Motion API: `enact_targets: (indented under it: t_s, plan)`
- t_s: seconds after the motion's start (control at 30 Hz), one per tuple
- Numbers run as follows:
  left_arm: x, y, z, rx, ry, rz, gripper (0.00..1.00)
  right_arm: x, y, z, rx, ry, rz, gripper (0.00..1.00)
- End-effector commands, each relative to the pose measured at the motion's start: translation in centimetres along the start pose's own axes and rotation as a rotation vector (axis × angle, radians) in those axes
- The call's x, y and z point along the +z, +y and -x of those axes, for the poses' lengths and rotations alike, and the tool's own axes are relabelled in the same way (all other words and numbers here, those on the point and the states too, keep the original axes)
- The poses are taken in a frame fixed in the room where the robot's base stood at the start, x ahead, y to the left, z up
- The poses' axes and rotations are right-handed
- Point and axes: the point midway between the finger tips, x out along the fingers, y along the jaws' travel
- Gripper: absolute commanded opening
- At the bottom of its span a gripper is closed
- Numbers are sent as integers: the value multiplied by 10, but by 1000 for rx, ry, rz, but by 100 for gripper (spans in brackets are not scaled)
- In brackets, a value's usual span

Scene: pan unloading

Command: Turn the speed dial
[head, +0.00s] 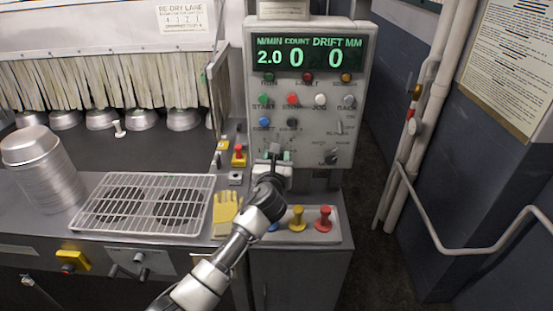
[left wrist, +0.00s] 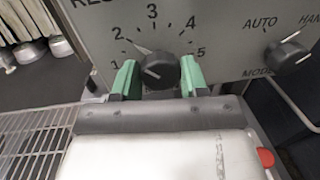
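The speed dial (left wrist: 158,70) is a dark round knob on the grey panel, with numbers 1 to 5 around it. A pale pointer shows at its upper left, near the 2. My left gripper (left wrist: 160,82) has its green fingers on either side of the knob, one left and one right. They look spread around it; I cannot tell whether they touch it. In the head view my left gripper (head: 276,155) is at the lower left of the control panel (head: 312,175) and mostly hides the dial. The display (head: 309,55) reads 2.0, 0 and 0. My right gripper is not in view.
A mode knob (left wrist: 288,52) sits right of the dial. Several buttons, including a red one (head: 292,99), are above. Yellow and red plungers (head: 323,218) stand below the panel. A wire rack (head: 143,203) and stacked pans (head: 50,180) are at left.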

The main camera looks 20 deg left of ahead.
Motion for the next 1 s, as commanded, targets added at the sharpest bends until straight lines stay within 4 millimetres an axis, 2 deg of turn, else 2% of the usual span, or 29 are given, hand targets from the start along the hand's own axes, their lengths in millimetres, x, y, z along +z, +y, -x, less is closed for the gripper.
enact_targets:
  t_s: [0.03,0.1,0.47,0.67,1.0]
  plan:
    - [0,0,0,0,0,0,28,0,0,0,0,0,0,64]
    - [0,0,0,0,0,0,20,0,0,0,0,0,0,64]
    - [-2,0,0,0,-7,68,20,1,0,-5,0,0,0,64]
    - [-3,0,0,0,-22,201,20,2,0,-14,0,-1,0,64]
    - [-5,-1,0,0,-54,517,20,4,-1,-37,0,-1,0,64]
